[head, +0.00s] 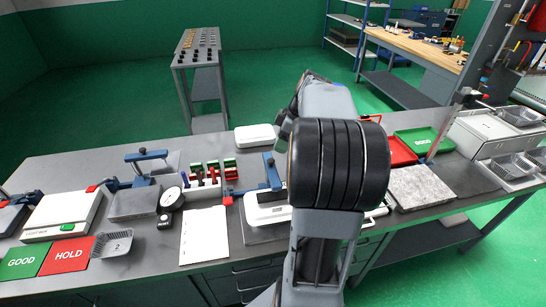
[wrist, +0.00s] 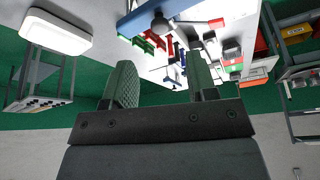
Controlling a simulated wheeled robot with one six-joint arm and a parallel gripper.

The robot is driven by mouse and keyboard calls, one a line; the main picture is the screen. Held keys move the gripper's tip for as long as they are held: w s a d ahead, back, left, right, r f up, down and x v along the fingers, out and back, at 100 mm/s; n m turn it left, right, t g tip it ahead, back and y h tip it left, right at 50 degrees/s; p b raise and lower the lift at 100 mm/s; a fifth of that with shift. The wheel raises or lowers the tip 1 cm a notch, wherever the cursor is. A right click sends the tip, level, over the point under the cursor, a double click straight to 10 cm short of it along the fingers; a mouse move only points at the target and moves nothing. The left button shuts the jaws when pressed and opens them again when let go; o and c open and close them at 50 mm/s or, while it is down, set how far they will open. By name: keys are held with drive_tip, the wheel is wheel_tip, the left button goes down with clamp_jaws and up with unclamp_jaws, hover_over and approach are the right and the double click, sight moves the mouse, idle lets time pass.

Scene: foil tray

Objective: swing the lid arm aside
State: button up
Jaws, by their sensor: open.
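In the head view, a blue lid arm (head: 272,172) stands over a white device (head: 266,212) on the bench, just left of my own arm. A second blue arm (head: 147,155) stands farther left over a grey plate. I cannot tell for sure which one is the task's lid arm. In the wrist view, a blue bar (wrist: 140,16) with a round grey knob shows at the top, beyond the fingertips. In the head view my gripper is hidden behind my arm.
A dial gauge (head: 171,200), a white sheet (head: 204,235) and red and green blocks (head: 206,172) stand close by. A stone slab (head: 419,187) lies right of my arm.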

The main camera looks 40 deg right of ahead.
sight(271, 160)
drive_tip(key=x, duration=0.7)
drive_tip(key=shift+w+a+f+p, duration=0.1)
drive_tip(key=shift+f+p, duration=0.2)
clamp_jaws()
